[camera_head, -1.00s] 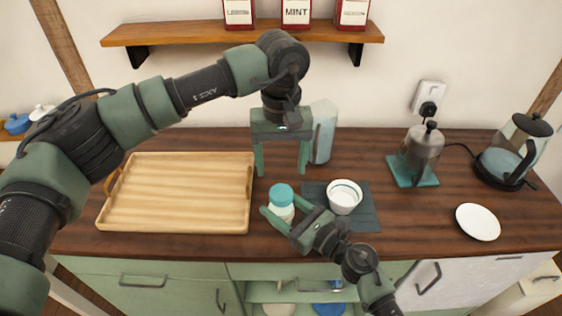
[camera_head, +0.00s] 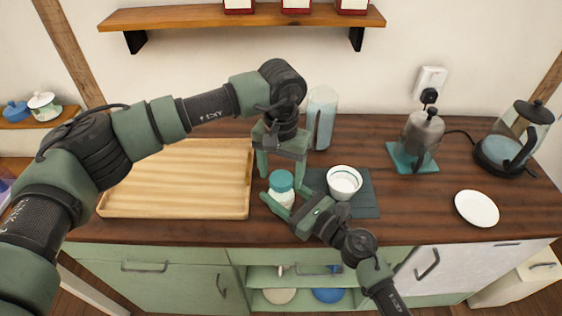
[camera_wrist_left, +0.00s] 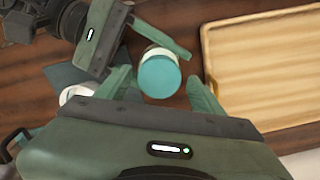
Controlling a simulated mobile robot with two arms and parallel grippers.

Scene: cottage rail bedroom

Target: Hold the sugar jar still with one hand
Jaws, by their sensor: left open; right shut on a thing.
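The sugar jar (camera_head: 281,188), white with a teal lid, stands upright on the dark wooden counter just right of the wooden tray. My right gripper (camera_head: 279,207) is shut on the jar low down, from the front right. My left gripper (camera_head: 281,172) is open and points down just behind and above the jar. In the left wrist view, the jar's teal lid (camera_wrist_left: 159,76) lies ahead between the spread left fingers (camera_wrist_left: 162,86), and a right gripper finger reaches along the jar's side. I cannot tell whether the left fingers touch the lid.
A wooden tray (camera_head: 104,208) lies left of the jar. A white bowl (camera_head: 344,182) sits on a dark mat (camera_head: 364,205) to the right. A pale container (camera_head: 321,118) stands behind.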

